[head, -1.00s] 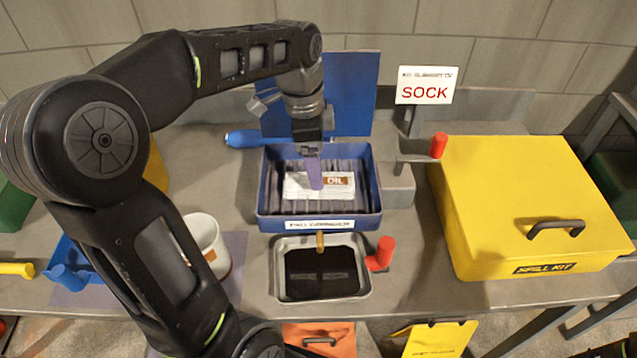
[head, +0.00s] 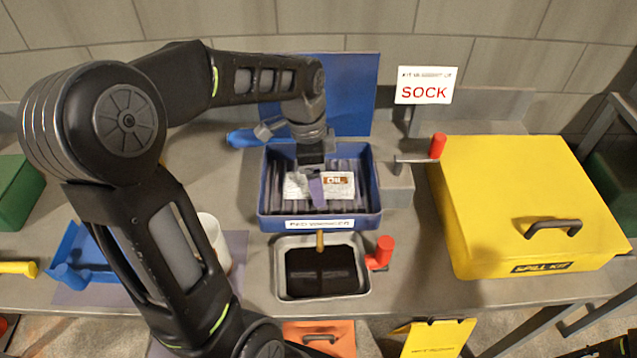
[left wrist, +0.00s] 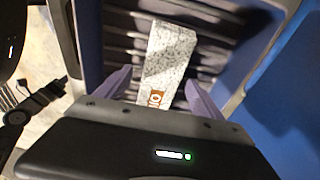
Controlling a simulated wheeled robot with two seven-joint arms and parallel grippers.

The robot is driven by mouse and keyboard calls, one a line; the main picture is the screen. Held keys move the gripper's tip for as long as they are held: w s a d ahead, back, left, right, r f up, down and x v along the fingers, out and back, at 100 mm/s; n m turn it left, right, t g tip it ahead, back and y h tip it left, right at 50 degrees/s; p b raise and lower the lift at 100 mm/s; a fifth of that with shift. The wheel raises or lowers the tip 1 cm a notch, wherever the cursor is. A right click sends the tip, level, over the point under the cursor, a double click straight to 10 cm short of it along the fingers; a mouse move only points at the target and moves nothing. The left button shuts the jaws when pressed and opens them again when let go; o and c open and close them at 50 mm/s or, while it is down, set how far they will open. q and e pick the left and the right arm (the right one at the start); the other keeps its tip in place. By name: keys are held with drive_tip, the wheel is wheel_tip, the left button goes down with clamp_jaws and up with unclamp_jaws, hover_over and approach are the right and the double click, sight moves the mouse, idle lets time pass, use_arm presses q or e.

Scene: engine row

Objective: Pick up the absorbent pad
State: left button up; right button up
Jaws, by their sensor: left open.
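The absorbent pad (head: 339,187) is a flat white sheet with a brown and white OIL marking. It lies on the dark ribbed floor of the blue tray (head: 262,210), and it also shows in the left wrist view (left wrist: 166,58). My left gripper (head: 317,190) is over the tray with its purple fingers pointing down at the pad. In the left wrist view the fingers (left wrist: 158,77) are apart, one on each side of the pad's OIL end. I cannot tell how far the fingertips are above the ribs. The gripper hides part of the pad in the head view.
A metal pan of dark liquid (head: 320,270) sits in front of the tray, with a red-knobbed part beside it. A yellow spill kit case (head: 520,200) stands right. A blue panel (head: 350,95) rises behind the tray. A white bucket (head: 213,240) is partly behind my arm.

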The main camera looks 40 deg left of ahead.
idle(0.3)
use_arm(q)
drive_tip(key=c, duration=1.5)
drive_tip(key=shift+o, duration=0.2)
drive_tip(key=shift+r, duration=0.15)
wheel_tip(320, 180, up, 10)
drive_tip(key=shift+b, duration=0.35)
